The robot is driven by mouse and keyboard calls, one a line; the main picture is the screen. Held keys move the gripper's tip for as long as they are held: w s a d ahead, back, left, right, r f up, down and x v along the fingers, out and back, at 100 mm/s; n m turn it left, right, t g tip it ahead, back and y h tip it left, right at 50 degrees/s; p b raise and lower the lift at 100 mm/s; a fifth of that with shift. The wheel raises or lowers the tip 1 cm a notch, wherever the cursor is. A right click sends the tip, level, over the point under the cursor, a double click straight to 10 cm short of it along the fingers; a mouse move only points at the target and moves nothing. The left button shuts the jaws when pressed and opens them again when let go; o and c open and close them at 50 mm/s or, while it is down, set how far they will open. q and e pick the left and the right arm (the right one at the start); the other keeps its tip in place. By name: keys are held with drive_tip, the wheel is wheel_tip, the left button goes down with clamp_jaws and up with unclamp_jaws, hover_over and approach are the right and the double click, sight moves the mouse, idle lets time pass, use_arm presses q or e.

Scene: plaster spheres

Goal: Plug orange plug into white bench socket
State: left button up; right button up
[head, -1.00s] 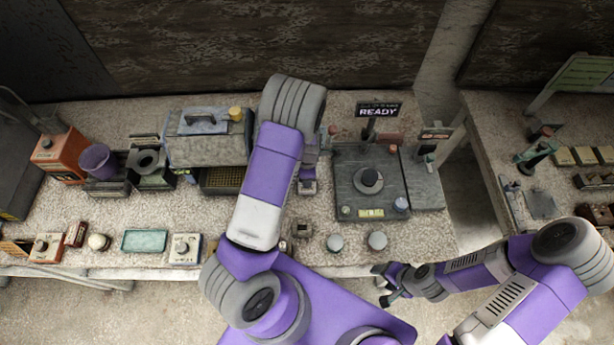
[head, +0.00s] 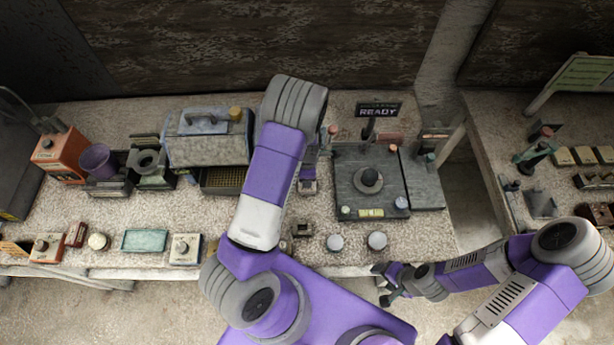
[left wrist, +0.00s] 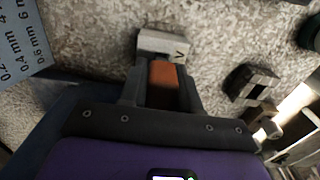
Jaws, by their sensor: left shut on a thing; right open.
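In the left wrist view, the orange plug (left wrist: 163,85) sits between the two dark fingers of my left gripper (left wrist: 161,88), which is shut on it. The white bench socket (left wrist: 162,42) is straight beyond the plug's far end, very close to it or touching. I cannot tell whether the plug is inside the socket. In the head view, my left gripper (head: 308,178) points down at the bench, partly behind my arm, and the plug cannot be made out. My right gripper (head: 387,284) is open and empty, in front of the bench's front edge.
A dark block with an opening (left wrist: 254,86) lies right of the socket in the wrist view. A dark plate with a round knob (head: 369,181) stands right of my left gripper. A grey case (head: 207,140) stands left of my arm.

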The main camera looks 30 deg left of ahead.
use_arm(q)
drive_tip(key=shift+f+b, duration=0.4)
drive_tip(key=shift+f, duration=0.15)
drive_tip(key=o, duration=1.1)
drive_tip(key=shift+r+p, duration=1.8)
drive_tip(key=shift+r, duration=0.2)
